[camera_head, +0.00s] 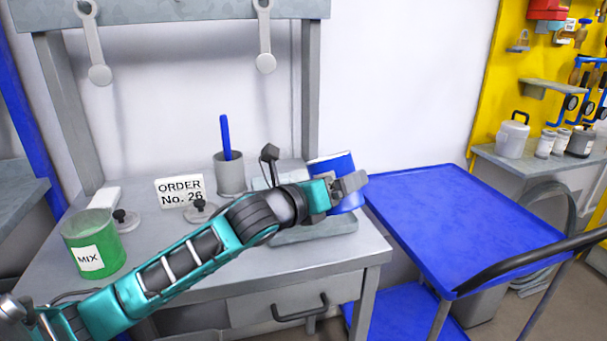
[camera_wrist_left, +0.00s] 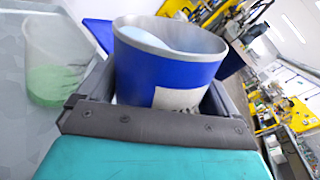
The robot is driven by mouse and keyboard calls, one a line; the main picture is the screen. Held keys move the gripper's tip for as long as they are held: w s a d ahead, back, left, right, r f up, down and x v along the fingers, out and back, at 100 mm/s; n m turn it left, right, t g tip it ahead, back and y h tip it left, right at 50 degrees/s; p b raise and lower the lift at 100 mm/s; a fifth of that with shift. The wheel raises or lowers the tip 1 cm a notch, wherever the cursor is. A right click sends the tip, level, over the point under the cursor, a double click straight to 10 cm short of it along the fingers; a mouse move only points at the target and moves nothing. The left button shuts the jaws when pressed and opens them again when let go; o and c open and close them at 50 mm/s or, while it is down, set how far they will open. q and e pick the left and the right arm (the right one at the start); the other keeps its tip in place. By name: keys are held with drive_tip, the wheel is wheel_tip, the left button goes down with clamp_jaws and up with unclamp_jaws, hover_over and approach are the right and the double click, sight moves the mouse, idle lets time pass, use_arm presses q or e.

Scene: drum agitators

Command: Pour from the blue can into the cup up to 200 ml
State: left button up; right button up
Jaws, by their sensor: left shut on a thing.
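My left gripper (camera_head: 345,193) is shut on the blue can (camera_head: 335,166), above the right end of the workbench. The can has a white band near its top and looks slightly tilted in the head view. In the left wrist view the can (camera_wrist_left: 165,68) sits between the jaws, open at the top, with pale contents inside. A see-through cup (camera_wrist_left: 55,45) with green in its lower part stands to the left of the can there. My arm mostly hides that spot in the head view. My right gripper is not in view.
A green MIX can (camera_head: 92,242), an order sign (camera_head: 180,190) and a grey holder (camera_head: 229,175) with a blue stick (camera_head: 225,138) stand on the workbench (camera_head: 335,262). A blue cart (camera_head: 460,215) with a clear top stands to the right.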

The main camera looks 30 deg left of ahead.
sight(330, 166)
use_arm(q)
drive_tip(key=shift+w+a+r+n+p, duration=0.1)
drive_tip(key=shift+a+r+n+p, duration=0.15)
drive_tip(key=shift+r, duration=0.2)
drive_tip(key=shift+w+a+r+n+p, duration=0.1)
drive_tip(key=shift+a+r+n+p, duration=0.1)
drive_tip(key=shift+r+p, duration=0.25)
drive_tip(key=shift+a+r+n+p, duration=0.15)
drive_tip(key=shift+r+n+p, duration=0.1)
drive_tip(key=shift+r, duration=0.25)
drive_tip(key=shift+a+f+n+g+b, duration=0.15)
drive_tip(key=shift+f+n+g+b, duration=0.2)
drive_tip(key=shift+n, duration=0.45)
idle(1.2)
drive_tip(key=shift+r+n+h+p, duration=0.3)
drive_tip(key=shift+r+n+p, duration=0.25)
drive_tip(key=shift+n+p, duration=0.15)
idle(1.9)
drive_tip(key=shift+f+m+b, duration=0.6)
drive_tip(key=shift+f+b, duration=0.2)
drive_tip(key=shift+b, duration=0.15)
drive_tip(key=shift+r+m+p, duration=0.45)
drive_tip(key=shift+m, duration=0.15)
drive_tip(key=shift+d+m, duration=0.2)
drive_tip(key=shift+m, duration=0.1)
